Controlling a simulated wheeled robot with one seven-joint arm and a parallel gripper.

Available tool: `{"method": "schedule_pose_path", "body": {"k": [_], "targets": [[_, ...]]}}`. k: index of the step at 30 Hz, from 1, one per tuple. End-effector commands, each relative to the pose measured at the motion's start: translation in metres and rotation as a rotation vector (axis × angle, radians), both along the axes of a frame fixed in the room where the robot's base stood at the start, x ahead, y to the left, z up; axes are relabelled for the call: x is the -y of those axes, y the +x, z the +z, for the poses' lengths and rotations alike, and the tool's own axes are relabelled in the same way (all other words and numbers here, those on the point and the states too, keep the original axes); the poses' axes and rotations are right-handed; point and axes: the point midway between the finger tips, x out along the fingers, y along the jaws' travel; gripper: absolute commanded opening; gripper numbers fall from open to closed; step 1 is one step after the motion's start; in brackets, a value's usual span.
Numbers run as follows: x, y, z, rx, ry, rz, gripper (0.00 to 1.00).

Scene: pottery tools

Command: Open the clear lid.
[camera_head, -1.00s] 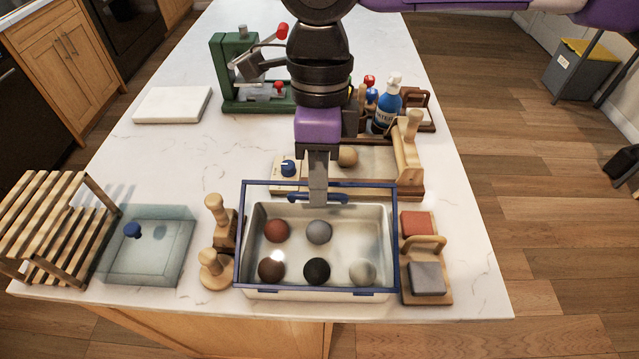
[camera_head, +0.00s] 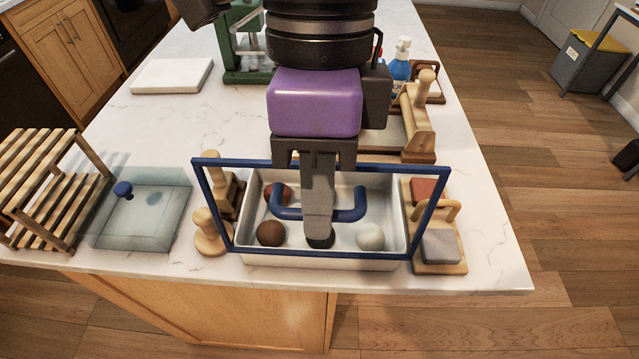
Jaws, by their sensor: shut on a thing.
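The clear lid (camera_head: 205,190) has a blue frame and stands tilted up over a white box (camera_head: 270,262). Its lower edge is at the box's near side, and its wider upper edge is raised towards the camera. My gripper (camera_head: 319,215) is shut on the lid's blue handle (camera_head: 288,213), with its fingers across the handle's middle. Balls show in the box through the lid: a dark brown one (camera_head: 271,234), a reddish one (camera_head: 277,195) and a pale one (camera_head: 370,237).
Wooden tools (camera_head: 207,232) stand close left of the box, and a wooden block holder (camera_head: 440,250) is close on its right. A glass case (camera_head: 140,220) with a blue knob and a slatted rack (camera_head: 35,190) are further left. A green press (camera_head: 240,45) stands behind.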

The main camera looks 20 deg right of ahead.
Motion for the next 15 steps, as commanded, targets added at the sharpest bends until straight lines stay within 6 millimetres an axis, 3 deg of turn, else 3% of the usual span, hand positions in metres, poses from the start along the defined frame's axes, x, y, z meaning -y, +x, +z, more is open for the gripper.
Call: {"method": "schedule_pose_path", "body": {"k": [15], "targets": [[-0.008, -0.019, -0.004, 0.000, 0.001, 0.004, 0.00]]}}
